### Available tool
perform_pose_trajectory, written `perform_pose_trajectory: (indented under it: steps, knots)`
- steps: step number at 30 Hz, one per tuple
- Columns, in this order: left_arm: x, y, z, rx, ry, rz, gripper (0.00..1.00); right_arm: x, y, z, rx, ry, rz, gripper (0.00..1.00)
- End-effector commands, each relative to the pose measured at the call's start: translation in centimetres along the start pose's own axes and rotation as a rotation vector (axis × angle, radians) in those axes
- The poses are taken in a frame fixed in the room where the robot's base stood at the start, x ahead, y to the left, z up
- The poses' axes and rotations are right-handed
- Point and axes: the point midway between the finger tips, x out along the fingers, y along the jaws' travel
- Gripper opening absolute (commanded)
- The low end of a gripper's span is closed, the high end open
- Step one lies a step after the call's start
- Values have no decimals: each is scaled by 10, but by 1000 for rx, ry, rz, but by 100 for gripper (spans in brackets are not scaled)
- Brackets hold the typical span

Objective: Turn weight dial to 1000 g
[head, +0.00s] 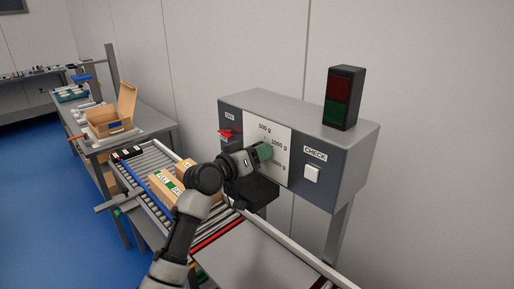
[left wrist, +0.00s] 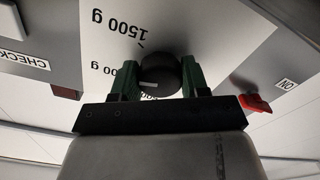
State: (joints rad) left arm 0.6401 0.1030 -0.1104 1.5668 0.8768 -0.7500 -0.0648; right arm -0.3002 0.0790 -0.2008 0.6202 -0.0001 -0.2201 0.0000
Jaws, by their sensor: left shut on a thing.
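The weight dial is a round black knob (left wrist: 163,72) on a white plate (head: 283,128) marked 500 g, 1000 g and 1500 g. My left gripper (left wrist: 161,78) is shut on the knob, one green finger on each side. In the left wrist view, which shows the panel upside down, the knob's white mark points left, towards a label partly hidden by a finger. The 1500 g label (left wrist: 136,30) is clear above it there. In the head view my left gripper (head: 264,152) covers the knob. My right gripper is not in view.
The grey panel box holds a red switch (head: 230,133) and a white CHECK button (head: 312,174). A dark red-and-green lamp (head: 343,97) stands on top. Cartons (head: 166,184) lie on the roller conveyor (head: 158,155) below. A bench with an open box (head: 112,112) stands behind.

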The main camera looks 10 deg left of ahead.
Motion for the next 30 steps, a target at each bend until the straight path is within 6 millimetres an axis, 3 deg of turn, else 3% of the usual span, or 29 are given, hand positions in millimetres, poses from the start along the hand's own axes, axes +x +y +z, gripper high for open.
perform_pose_trajectory:
  steps: [13,30]
  knots:
    - [0,0,-2,-258,2,0,22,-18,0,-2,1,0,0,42]
    - [0,0,-1,-304,4,0,22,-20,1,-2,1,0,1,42]
